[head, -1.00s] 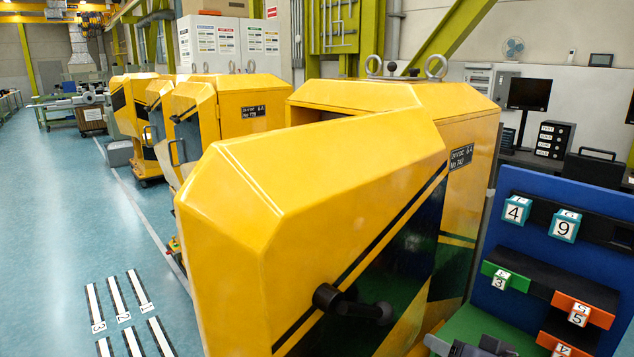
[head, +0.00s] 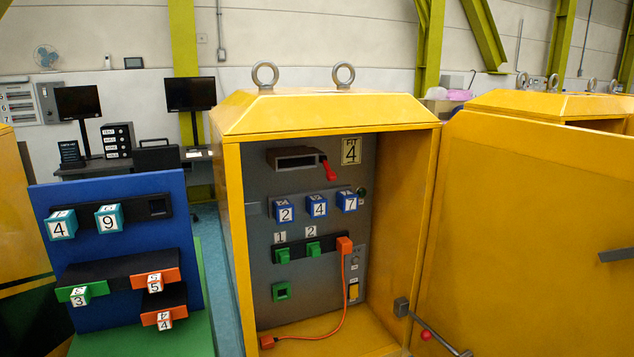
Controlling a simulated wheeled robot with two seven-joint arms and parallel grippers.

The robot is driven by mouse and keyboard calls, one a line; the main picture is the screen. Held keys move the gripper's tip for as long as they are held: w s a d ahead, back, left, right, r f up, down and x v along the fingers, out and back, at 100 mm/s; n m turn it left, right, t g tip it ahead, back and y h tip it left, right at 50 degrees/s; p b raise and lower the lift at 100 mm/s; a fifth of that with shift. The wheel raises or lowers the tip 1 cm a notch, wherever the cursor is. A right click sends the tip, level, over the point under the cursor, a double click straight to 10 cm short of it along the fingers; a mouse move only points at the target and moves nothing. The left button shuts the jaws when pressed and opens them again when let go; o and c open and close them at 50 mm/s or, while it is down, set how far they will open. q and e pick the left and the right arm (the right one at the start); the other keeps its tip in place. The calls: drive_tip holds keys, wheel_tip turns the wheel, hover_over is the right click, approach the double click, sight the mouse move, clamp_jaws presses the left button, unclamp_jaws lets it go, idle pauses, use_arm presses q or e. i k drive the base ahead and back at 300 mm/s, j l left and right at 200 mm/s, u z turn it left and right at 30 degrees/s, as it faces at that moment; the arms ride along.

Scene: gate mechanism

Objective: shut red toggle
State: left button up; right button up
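A red toggle (head: 328,170) sits at the right end of a dark slotted box (head: 295,158), high on the grey panel inside the open yellow cabinet (head: 330,117). Its lever points down and to the right. Neither of my grippers shows in the head view now, so nothing of mine is seen touching the toggle.
The cabinet door (head: 535,230) stands open to the right. A rod with a red ball (head: 426,335) is near its lower hinge side. Blue numbered cubes (head: 317,206) and an orange cable (head: 342,290) are inside. A blue board (head: 130,240) with shelves stands left.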

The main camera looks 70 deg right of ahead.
sight(330, 176)
drive_tip(key=k+l+z, duration=0.1)
drive_tip(key=k+z, duration=0.15)
drive_tip(key=z, duration=0.25)
drive_tip(key=k+l+z, duration=0.25)
drive_tip(key=z, duration=1.4)
